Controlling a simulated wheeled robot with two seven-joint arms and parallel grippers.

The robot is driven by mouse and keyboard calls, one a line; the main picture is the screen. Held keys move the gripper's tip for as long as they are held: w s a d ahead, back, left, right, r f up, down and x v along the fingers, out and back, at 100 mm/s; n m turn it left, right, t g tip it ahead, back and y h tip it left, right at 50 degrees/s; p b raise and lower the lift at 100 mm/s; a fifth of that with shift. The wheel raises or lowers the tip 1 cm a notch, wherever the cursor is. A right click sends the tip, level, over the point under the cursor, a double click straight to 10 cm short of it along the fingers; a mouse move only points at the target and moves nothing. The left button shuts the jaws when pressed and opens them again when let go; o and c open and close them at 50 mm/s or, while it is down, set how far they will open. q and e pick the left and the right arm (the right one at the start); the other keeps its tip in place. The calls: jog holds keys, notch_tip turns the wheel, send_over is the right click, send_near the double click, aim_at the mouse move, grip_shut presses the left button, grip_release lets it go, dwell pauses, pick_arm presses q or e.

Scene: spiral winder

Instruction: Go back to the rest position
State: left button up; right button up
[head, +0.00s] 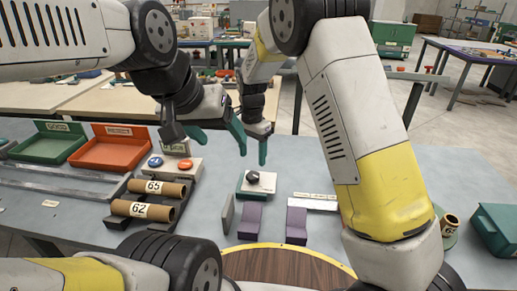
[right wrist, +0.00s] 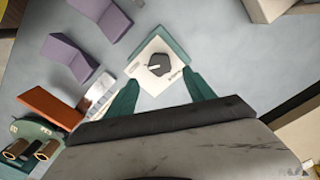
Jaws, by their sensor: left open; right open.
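My left gripper (head: 216,138) is in the upper middle of the head view, above the grey table (head: 330,245). Its teal fingers are apart with nothing between them. My right gripper (head: 254,150) is beside it, slightly lower, and the two overlap in this view. In the right wrist view the right gripper's teal fingers (right wrist: 162,95) are spread and empty. A white and teal box with a dark knob (head: 258,183) lies beyond those fingertips; it also shows in the right wrist view (right wrist: 158,66). Contact with the box is not visible.
Brown tubes marked 65 (head: 158,187) and 62 (head: 145,210) lie on a dark rack at left. A button box (head: 170,166), green tray (head: 50,146) and orange tray (head: 103,150) stand behind. Purple blocks (head: 249,220) and a yellow-rimmed wooden disc (head: 285,265) are nearer; a teal bin (head: 494,229) is at right.

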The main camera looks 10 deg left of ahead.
jog(key=s+d+r+n+t+y, duration=0.1)
jog(key=s+d+r, duration=0.2)
jog(key=d+r, duration=0.45)
jog(key=s+d+r+n+t+y, duration=0.1)
jog(key=s+d+r+n+y, duration=0.15)
jog(key=d+r, duration=0.45)
jog(key=s+d+r+n+t, duration=0.1)
jog(key=s+d+r, duration=0.1)
jog(key=s, duration=0.4)
jog(key=s+d+r+n+t+h, duration=0.1)
jog(key=s+d+r, duration=0.1)
jog(key=s+d, duration=0.3)
jog(key=s+d+r+n+t, duration=0.1)
jog(key=s+d+r+t, duration=0.1)
jog(key=s+d, duration=0.2)
jog(key=s, duration=0.2)
jog(key=shift+s+r, duration=0.25)
jog(key=shift+s, duration=0.1)
